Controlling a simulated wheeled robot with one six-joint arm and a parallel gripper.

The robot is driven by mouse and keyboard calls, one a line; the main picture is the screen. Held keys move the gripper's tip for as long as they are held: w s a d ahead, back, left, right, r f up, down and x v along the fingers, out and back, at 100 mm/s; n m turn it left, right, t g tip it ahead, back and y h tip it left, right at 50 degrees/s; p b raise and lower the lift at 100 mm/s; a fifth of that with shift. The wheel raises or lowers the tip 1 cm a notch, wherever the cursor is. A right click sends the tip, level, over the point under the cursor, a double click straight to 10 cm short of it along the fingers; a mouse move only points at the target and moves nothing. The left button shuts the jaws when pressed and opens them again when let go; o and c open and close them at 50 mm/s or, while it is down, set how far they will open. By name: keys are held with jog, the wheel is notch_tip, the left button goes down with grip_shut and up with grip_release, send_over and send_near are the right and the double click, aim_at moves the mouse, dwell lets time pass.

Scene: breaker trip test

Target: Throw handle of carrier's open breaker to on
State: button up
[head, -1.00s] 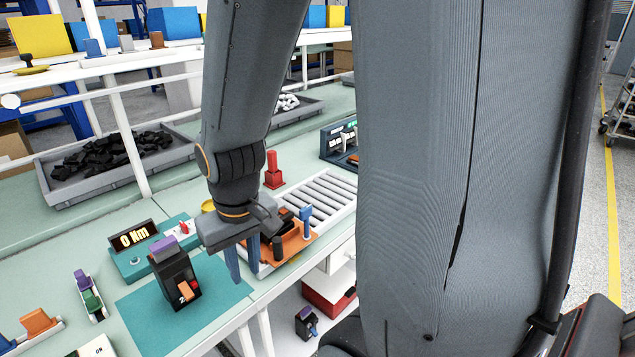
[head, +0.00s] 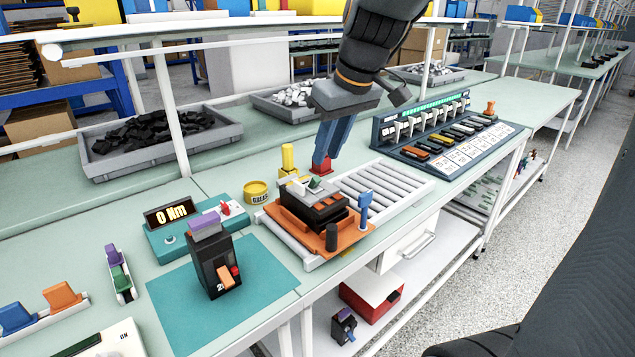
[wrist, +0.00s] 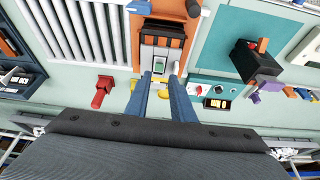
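The orange carrier (head: 345,238) sits on the roller track and holds a dark breaker (head: 322,214) with a grey top. A small green handle (head: 316,183) shows on the breaker's top. In the wrist view the breaker (wrist: 161,40) lies just beyond my fingertips, and its green handle (wrist: 159,65) shows between them. My gripper (head: 322,166) points down above the carrier's back side. Its blue fingers (wrist: 160,80) are apart with nothing held between them. I cannot tell whether a finger touches the handle.
A blue post (head: 364,208) and a dark knob stand at the carrier's front. A yellow cylinder (head: 288,158) and red part (head: 321,165) stand behind. Left are a torque meter (head: 168,214) and a black breaker (head: 216,265) on a teal mat. A breaker panel (head: 440,135) stands right.

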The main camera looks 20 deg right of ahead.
aim_at(318, 179)
jog(key=x, duration=0.7)
jog(key=shift+w+p, duration=0.3)
jog(key=shift+w, duration=0.1)
grip_shut()
